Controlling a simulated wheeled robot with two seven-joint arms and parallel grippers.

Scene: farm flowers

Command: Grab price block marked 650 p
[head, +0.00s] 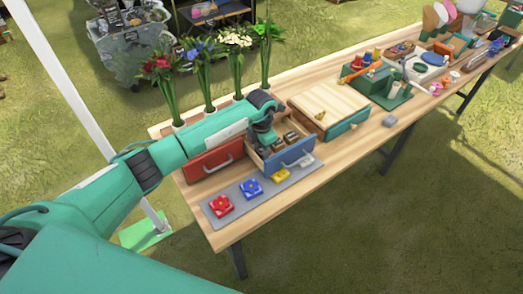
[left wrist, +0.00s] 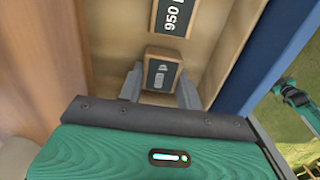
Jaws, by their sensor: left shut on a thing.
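My left gripper (head: 265,142) reaches down into an open drawer with a blue front (head: 290,157). In the left wrist view its two grey fingers (left wrist: 160,88) are shut on a small wooden price block (left wrist: 163,71) with a dark label. The label on this block is partly hidden and I cannot read its number. A second wooden block marked 950 (left wrist: 173,14) lies beyond it in the drawer, apart from the fingers. In the head view small blocks (head: 291,137) show in the drawer beside my gripper. My right gripper is not in view.
A red drawer front (head: 212,161) is left of the blue one. A grey mat (head: 236,194) with red, blue and yellow flower blocks lies in front. Vases with flowers (head: 201,78) stand behind, and a wooden box (head: 330,103) stands to the right.

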